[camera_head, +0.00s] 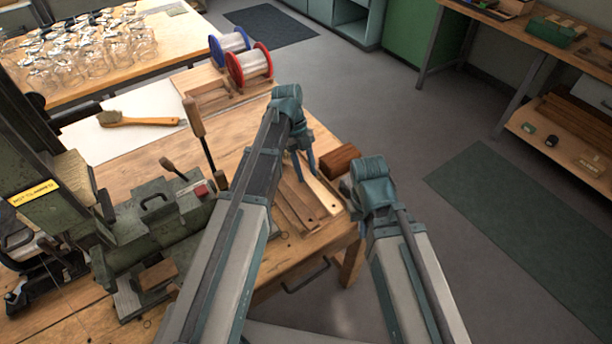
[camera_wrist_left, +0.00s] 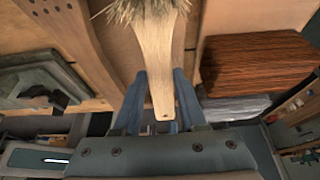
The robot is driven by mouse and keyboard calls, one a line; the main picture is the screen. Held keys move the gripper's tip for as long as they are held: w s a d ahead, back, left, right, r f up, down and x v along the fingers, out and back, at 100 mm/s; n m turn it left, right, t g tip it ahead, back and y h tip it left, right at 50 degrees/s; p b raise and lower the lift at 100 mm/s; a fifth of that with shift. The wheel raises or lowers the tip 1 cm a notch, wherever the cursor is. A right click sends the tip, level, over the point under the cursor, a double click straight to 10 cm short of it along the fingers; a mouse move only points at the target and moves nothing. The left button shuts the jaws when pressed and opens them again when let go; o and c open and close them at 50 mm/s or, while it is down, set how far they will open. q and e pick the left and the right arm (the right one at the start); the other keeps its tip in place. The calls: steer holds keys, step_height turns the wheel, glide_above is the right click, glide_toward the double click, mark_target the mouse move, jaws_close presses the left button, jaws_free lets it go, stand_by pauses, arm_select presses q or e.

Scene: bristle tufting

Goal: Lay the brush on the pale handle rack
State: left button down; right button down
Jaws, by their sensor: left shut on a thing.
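My left gripper (camera_head: 305,170) is shut on the pale wooden handle of a brush (camera_wrist_left: 155,60). In the left wrist view the handle runs between the two fingers, with its holed end towards me and its bristles at the top edge. In the head view the brush handle (camera_head: 328,196) shows beside the fingers, over the table's right corner. Brown wooden strips (camera_head: 294,208) lie just left of it; I cannot tell which part is the handle rack. My right gripper (camera_head: 370,190) is off the table's right edge, and its fingers are hidden.
A reddish-brown block (camera_head: 340,160) stands close to the right of the left gripper. A green machine (camera_head: 150,225) with levers fills the table's left part. Another brush (camera_head: 140,121) lies on a white sheet (camera_head: 105,140). Two spools (camera_head: 248,67) stand at the back.

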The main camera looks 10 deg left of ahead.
arm_select(q)
steer(key=shift+f, duration=0.2)
steer(key=shift+c, duration=2.3)
jaws_free()
steer(key=shift+p+v, duration=0.85)
steer(key=shift+v, duration=0.05)
steer(key=p+v, duration=1)
steer(key=v, duration=0.1)
steer(key=s+d+f+n+t+y, duration=0.1)
steer(key=s+d+n, duration=0.3)
steer(key=s+n, duration=0.5)
steer(key=s+d+f+n+t+y, duration=0.1)
steer(key=s+d+n, duration=0.4)
steer(key=s+n, duration=0.5)
steer(key=shift+d+n+t+y, duration=0.2)
steer(key=shift+n+t+y, duration=0.3)
steer(key=shift+n+y, duration=1.15)
